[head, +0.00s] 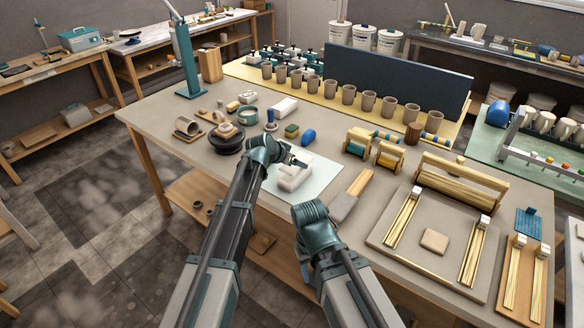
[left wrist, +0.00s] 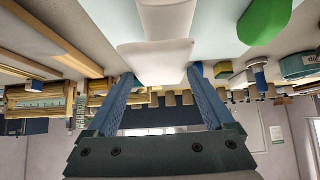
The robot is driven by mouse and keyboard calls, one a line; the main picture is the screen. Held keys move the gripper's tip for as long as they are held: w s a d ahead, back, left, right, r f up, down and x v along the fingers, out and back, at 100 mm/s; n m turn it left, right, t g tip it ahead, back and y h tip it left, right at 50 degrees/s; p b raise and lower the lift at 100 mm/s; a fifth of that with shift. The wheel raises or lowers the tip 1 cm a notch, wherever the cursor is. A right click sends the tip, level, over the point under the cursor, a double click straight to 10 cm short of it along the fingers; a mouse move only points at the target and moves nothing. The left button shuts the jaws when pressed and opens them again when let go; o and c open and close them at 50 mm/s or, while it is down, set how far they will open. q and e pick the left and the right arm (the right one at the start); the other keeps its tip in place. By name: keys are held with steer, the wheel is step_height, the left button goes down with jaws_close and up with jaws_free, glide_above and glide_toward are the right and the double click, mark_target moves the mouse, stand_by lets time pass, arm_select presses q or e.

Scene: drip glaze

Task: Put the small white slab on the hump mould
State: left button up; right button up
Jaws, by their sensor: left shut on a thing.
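My left gripper (head: 298,163) is over the pale mat near the middle of the table. In the left wrist view its two blue fingers (left wrist: 160,95) are shut on the small white slab (left wrist: 155,62). The white hump mould (head: 291,183) lies on the mat just below the gripper. It also shows in the left wrist view (left wrist: 166,16), right beside the slab. I cannot tell whether slab and mould touch. The slab's outline is hard to separate from the mould in the head view.
The mat (head: 325,180) has bare room right of the mould. A blue rounded object (head: 308,136) and a green-and-yellow sponge (head: 292,130) lie behind it. A dark turntable (head: 226,139) stands left. A wood-handled tool (head: 351,196) lies right. A row of cups (head: 348,94) stands behind.

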mark_target(292, 167)
arm_select(q)
steer(key=shift+w+a, duration=0.1)
steer(key=shift+w, duration=0.2)
steer(key=shift+w, duration=0.25)
steer(key=shift+w+a+f, duration=0.1)
steer(key=shift+w+a, duration=0.1)
steer(key=shift+w, duration=0.3)
step_height(292, 167, down, 4)
steer(key=b, duration=0.3)
steer(key=shift+s+r+b, duration=0.15)
steer(key=shift+r+b, duration=0.1)
steer(key=shift+b, duration=0.1)
steer(key=shift+f, duration=0.15)
steer(key=o, duration=1.3)
steer(key=shift+c, duration=0.2)
